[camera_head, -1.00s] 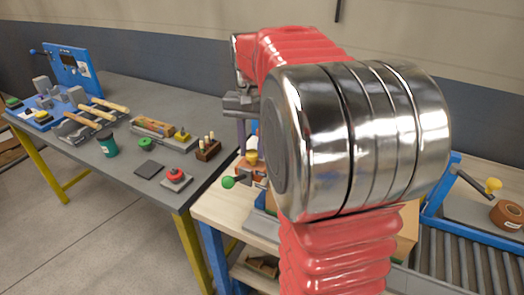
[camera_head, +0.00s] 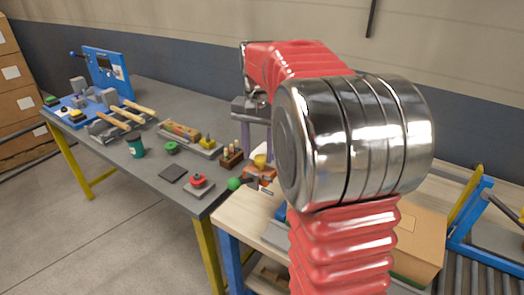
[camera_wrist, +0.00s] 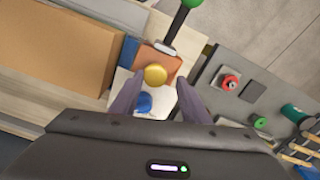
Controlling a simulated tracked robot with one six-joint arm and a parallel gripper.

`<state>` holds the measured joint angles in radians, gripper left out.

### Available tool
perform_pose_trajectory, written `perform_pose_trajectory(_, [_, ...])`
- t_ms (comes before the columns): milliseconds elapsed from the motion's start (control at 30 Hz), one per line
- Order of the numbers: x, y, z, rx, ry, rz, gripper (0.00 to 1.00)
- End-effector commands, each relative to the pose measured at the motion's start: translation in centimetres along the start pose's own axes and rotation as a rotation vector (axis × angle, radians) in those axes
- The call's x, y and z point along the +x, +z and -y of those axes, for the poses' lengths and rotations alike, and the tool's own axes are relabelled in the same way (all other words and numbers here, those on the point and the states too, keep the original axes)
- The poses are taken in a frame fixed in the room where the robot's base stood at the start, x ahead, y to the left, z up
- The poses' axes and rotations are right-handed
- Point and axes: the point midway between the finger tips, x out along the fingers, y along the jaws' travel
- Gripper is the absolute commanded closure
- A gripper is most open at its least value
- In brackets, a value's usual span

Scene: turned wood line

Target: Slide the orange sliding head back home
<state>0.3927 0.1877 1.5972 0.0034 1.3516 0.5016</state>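The orange sliding head (camera_wrist: 160,58) lies ahead of my gripper in the wrist view, with a yellow knob (camera_wrist: 155,74) on top and a dark lever with a green ball (camera_wrist: 192,3) beyond it. A white plate with a blue round part (camera_wrist: 143,102) sits on the near side. My gripper (camera_wrist: 158,88) is open, its two purple fingers apart on either side of the view of these parts. In the head view the orange head (camera_head: 262,174) is partly hidden by my arm, below the gripper fingers (camera_head: 257,148). I cannot tell whether the fingers touch anything.
A cardboard box (camera_wrist: 60,42) stands beside the device, also in the head view (camera_head: 418,240). A grey bench (camera_head: 160,185) at left holds a red button (camera_head: 198,180), a green cup (camera_head: 135,147) and tools. A roller conveyor (camera_head: 470,270) is at right.

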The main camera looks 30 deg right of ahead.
Motion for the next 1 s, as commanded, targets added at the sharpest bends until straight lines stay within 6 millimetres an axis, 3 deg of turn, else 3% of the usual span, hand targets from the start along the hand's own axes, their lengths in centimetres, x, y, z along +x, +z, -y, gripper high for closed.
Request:
perform_pose_trajectory(133, [0.0,0.0,0.0,0.0,0.0,-0.001,0.53])
perform_pose_trajectory(533, [-0.8,-0.1,-0.2,0.002,0.003,0.0,0.53])
perform_pose_trajectory(1000, [-8.0,-0.2,0.0,0.001,0.002,-0.001,0.53])
